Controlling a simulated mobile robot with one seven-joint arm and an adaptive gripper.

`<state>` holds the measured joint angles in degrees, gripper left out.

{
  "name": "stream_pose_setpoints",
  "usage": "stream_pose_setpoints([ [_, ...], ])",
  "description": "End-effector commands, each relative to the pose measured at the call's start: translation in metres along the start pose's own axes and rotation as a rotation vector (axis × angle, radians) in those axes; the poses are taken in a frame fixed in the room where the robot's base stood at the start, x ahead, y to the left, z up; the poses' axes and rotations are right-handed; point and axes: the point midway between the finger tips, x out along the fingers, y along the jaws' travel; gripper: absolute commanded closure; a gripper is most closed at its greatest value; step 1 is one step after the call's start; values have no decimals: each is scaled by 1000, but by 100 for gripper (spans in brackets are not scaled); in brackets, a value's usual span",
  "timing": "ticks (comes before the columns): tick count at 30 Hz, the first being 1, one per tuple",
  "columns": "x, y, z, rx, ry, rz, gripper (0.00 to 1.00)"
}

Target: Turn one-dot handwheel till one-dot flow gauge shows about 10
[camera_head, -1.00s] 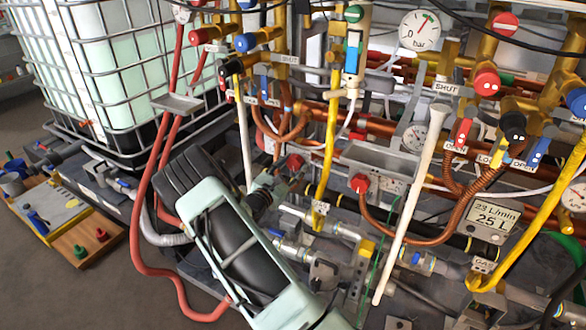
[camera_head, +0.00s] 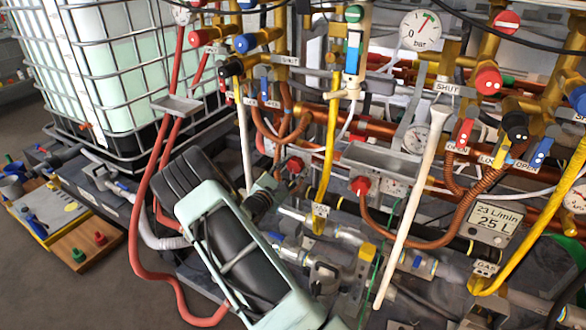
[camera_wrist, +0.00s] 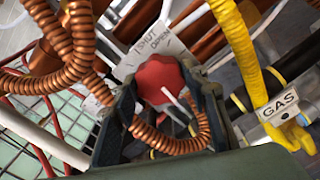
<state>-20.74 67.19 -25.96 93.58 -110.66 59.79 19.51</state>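In the wrist view a red handwheel (camera_wrist: 160,78) sits between the fingertips of my gripper (camera_wrist: 166,98), in front of a SHUT/OPEN label. The fingers are spread, one on each side; whether they touch its rim is unclear. In the head view my gripper (camera_head: 268,188) is beside a small red handwheel (camera_head: 295,164), likely the same one. I can make out no dots on it. A similar red handwheel (camera_head: 360,186) is to its right. A grey digital flow display (camera_head: 492,222) at right reads 23 L/min, 25 L. Small dials behind the pipes are partly hidden, and no one-dot mark is readable.
A red hose (camera_head: 137,225) loops at left. A coiled copper hose (camera_wrist: 75,55) crosses the wrist view. A bar gauge (camera_head: 419,30) is above.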

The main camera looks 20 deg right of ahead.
Motion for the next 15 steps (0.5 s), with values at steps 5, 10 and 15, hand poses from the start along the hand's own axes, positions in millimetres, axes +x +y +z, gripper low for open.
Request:
stream_pose_setpoints([
  [5,0,0,0,0,0,0,52],
  [10,-1,0,0,-1,0,0,52],
  [15,-15,1,-1,-1,3,1,52],
])
